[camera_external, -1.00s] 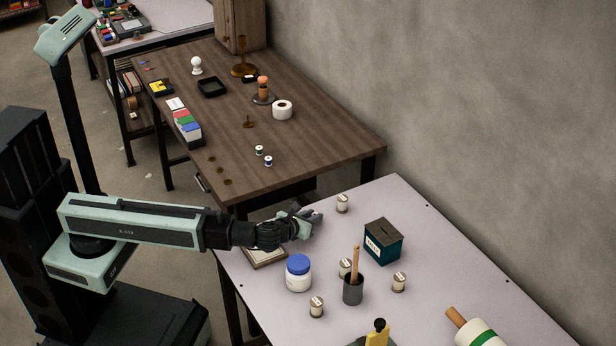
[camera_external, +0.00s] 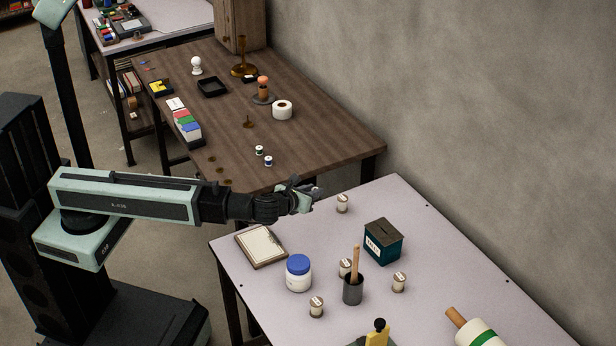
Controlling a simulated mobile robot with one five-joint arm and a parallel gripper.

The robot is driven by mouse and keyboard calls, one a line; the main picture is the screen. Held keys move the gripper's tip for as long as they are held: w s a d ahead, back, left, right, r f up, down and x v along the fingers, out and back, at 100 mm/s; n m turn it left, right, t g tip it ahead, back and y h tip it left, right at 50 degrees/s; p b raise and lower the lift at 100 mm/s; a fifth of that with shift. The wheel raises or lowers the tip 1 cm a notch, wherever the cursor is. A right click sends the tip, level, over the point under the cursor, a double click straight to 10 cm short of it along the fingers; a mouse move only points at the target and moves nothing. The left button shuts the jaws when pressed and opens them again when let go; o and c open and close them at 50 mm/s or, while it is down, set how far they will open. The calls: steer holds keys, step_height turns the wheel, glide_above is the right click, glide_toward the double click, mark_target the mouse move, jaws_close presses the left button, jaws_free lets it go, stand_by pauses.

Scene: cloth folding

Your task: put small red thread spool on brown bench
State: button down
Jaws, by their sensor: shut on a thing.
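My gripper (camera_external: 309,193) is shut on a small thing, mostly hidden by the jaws. It is most likely the small red thread spool, though I cannot make out its colour, and no red spool shows elsewhere. The bench has a dark wooden top and stands behind the pale table. A green thread spool (camera_external: 259,151) and a blue thread spool (camera_external: 268,161) stand upright on its near part.
The bench's right front part is clear.

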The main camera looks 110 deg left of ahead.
steer(key=s+a+r+n+g+p, duration=0.2)
steer(key=s+a+n+g, duration=0.1)
steer(key=s+a, duration=0.5)
steer(key=s+a+r+n+g+h+p, duration=0.1)
steer(key=s+a+n+g, duration=0.3)
steer(key=s+a, duration=0.4)
steer(key=s+a+r+n+g+h+p, duration=0.1)
steer(key=s+a+r+n+g+p, duration=0.2)
steer(key=s+a+g, duration=0.2)
steer(key=s+a, duration=0.3)
steer(key=s, duration=0.4)
steer(key=shift+n, duration=0.4)
steer(key=shift+r, duration=0.1)
